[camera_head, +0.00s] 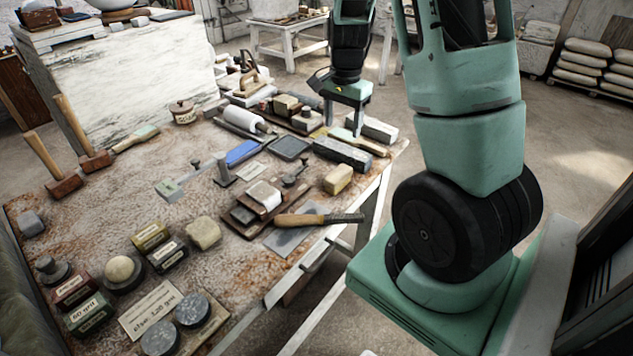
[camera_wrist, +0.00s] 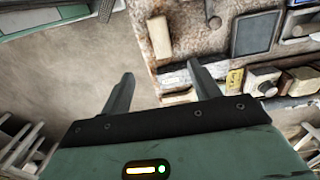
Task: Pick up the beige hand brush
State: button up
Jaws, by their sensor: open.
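A brush-like tool with a tan handle and a pale head, which looks like the beige hand brush (camera_head: 373,147), lies near the table's far right edge. My gripper (camera_head: 346,128) is above that end of the table, pointing down, with its fingers close over this tool in the head view. In the wrist view my gripper (camera_wrist: 161,73) has its two fingers wide apart with nothing held between them. A pale piece (camera_wrist: 180,97) shows beyond the fingers there; it may be part of the brush, the rest hidden by my gripper.
A long grey stone block (camera_head: 343,154) lies right beside the brush, and another grey block (camera_head: 378,130) lies behind it. A yellowish block (camera_head: 338,180) and a dark tray (camera_head: 290,147) are nearby. The table (camera_head: 253,275) is crowded; open floor lies beyond its right edge.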

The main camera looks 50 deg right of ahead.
jog(key=p, duration=0.1)
send_near(339, 173)
notch_tip(339, 173, down, 5)
jog(key=shift+f, duration=0.15)
jog(key=shift+f+p, duration=0.95)
jog(key=shift+f, duration=1.7)
jog(key=c, duration=1.1)
